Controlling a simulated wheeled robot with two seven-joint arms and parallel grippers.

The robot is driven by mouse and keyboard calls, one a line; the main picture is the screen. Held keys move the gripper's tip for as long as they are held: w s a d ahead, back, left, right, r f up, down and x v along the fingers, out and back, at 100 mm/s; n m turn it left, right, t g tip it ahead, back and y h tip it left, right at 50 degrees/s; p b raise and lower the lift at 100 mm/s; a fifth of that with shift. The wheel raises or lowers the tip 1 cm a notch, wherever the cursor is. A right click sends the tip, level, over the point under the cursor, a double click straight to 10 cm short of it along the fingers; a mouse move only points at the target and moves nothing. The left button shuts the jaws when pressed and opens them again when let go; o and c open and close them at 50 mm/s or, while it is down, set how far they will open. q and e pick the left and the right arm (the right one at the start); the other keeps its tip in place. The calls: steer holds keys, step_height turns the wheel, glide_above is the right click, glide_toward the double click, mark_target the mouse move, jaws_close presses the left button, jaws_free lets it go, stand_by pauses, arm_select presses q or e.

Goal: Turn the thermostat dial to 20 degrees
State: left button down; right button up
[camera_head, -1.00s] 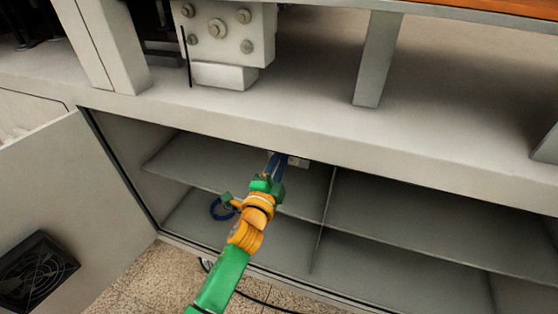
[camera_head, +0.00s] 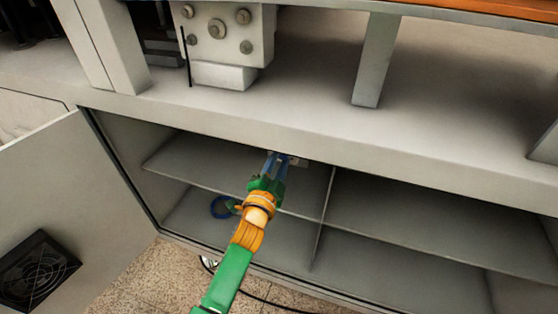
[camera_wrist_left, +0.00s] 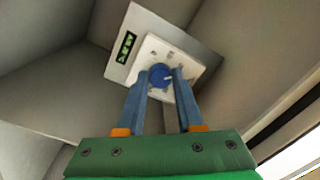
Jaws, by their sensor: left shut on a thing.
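The thermostat is a pale square plate (camera_wrist_left: 187,60) on a grey panel, with a green-lit display (camera_wrist_left: 126,47) that I cannot read. Its round blue dial (camera_wrist_left: 160,75) sits on the plate with a small pale mark towards the right. My left gripper (camera_wrist_left: 162,78) has its two blue fingers on either side of the dial and is shut on it. In the head view the left gripper (camera_head: 277,160) reaches under the cabinet's top edge, and only a pale bit of the thermostat (camera_head: 299,161) shows beside the fingers. My right gripper is not in view.
The open cabinet has a shelf (camera_head: 195,167) and an upright divider (camera_head: 319,232). A blue ring (camera_head: 217,207) shows low behind my arm. The open door (camera_head: 60,180) with a fan (camera_head: 38,270) stands at the left. The right compartments are empty.

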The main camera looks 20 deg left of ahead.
arm_select(q)
steer(key=c, duration=0.5)
jaws_free()
steer(key=shift+c, duration=0.2)
steer(key=s, duration=0.7)
steer(key=shift+f+p, duration=0.15)
steer(key=shift+p, duration=0.25)
